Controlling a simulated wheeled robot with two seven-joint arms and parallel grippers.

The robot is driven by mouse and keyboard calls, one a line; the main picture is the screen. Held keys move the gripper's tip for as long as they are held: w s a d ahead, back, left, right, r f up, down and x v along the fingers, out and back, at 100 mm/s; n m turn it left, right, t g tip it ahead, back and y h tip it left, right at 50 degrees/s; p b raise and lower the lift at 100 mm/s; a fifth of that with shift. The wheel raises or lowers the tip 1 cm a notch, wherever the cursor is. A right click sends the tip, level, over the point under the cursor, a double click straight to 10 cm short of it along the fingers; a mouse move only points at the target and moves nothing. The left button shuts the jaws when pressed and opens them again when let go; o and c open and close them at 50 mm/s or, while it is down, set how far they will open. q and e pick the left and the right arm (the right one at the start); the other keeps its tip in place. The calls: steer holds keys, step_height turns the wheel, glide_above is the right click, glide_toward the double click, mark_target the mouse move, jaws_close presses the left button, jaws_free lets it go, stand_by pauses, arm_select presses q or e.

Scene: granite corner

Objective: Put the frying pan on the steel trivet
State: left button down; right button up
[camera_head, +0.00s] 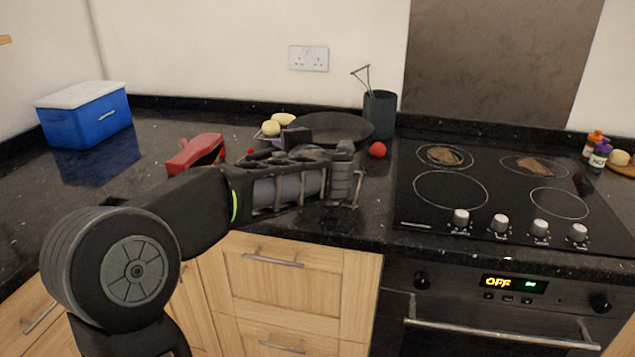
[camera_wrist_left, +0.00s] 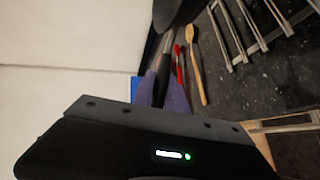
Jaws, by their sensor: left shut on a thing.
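The dark frying pan (camera_head: 340,124) is at the back of the counter, left of the utensil pot. Its handle points left. My left gripper (camera_head: 277,144) is shut on the handle. In the left wrist view my purple fingertips (camera_wrist_left: 162,92) close around the handle, and the pan (camera_wrist_left: 171,14) is cut off by the top edge. I cannot tell whether the pan touches the counter. The steel trivet (camera_wrist_left: 234,32) shows as pale metal bars on the counter in the wrist view. In the head view my arm covers much of that area. My right gripper is not in view.
A red spatula (camera_wrist_left: 179,66) and a wooden spoon (camera_wrist_left: 194,55) lie between handle and trivet. A red ball (camera_head: 377,150) and a utensil pot (camera_head: 379,115) stand right of the pan. The hob (camera_head: 480,180) is further right. A blue box (camera_head: 88,116) stands far left.

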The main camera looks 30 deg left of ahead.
arm_select(q)
steer(key=shift+f+b, duration=0.4)
steer(key=shift+f, duration=2.1)
step_height(320, 180, down, 5)
steer(key=shift+r+b, duration=0.1)
steer(key=shift+b, duration=0.3)
steer(key=c, duration=1.3)
jaws_free()
steer(key=shift+c, duration=0.2)
steer(key=v, duration=1.2)
